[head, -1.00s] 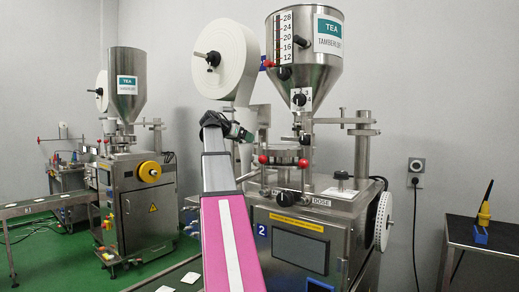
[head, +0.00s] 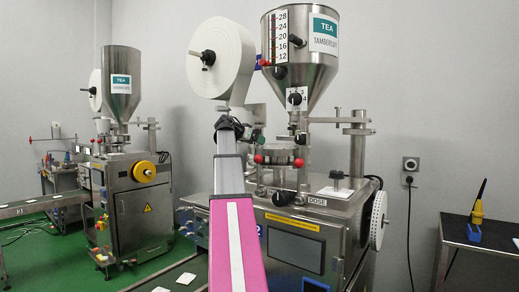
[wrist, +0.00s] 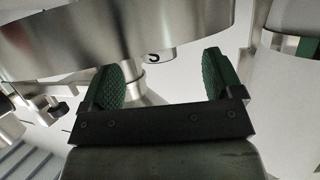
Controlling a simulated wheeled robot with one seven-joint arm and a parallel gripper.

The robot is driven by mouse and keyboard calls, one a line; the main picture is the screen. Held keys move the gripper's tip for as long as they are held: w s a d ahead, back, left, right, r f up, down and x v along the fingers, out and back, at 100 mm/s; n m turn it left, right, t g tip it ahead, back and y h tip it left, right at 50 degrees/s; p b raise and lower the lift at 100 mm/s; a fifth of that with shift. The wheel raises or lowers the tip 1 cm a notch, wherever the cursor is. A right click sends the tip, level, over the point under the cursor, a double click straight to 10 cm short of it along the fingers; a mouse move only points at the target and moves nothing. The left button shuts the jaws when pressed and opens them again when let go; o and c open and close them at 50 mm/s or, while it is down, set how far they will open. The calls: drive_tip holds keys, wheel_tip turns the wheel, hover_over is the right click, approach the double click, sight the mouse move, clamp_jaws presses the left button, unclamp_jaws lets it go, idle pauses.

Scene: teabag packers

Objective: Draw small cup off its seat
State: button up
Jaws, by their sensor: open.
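A small steel cup (wrist: 162,65) marked "S" shows in the wrist view, under the edge of a large steel disc (wrist: 90,35). My gripper (wrist: 160,78) has its two green ribbed pads apart, one on each side of the cup in the picture. The pads look clear of the cup, and I cannot tell how far it lies between them in depth. In the head view my gripper (head: 257,136) is small, left of the dosing head (head: 284,152) of the near tea machine. The cup cannot be made out there.
The near machine carries a steel hopper (head: 300,65), a white paper roll (head: 222,58) and red knobs beside the dosing head. A second machine (head: 135,190) stands at the left. A dark side table (head: 470,235) is at the right.

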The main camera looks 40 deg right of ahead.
drive_tip(key=shift+x, duration=0.85)
drive_tip(key=c, duration=1.1)
drive_tip(key=shift+o, duration=0.2)
drive_tip(key=shift+r, duration=0.15)
drive_tip(key=shift+r, duration=0.65)
wheel_tip(320, 180, up, 3)
drive_tip(key=shift+w+f, duration=0.1)
drive_tip(key=shift+f, duration=0.05)
drive_tip(key=s+r+v, duration=0.1)
drive_tip(key=v, duration=1.2)
drive_tip(key=shift+s+d+r, duration=0.2)
drive_tip(key=shift+s+r, duration=0.05)
drive_tip(key=shift+r, duration=0.05)
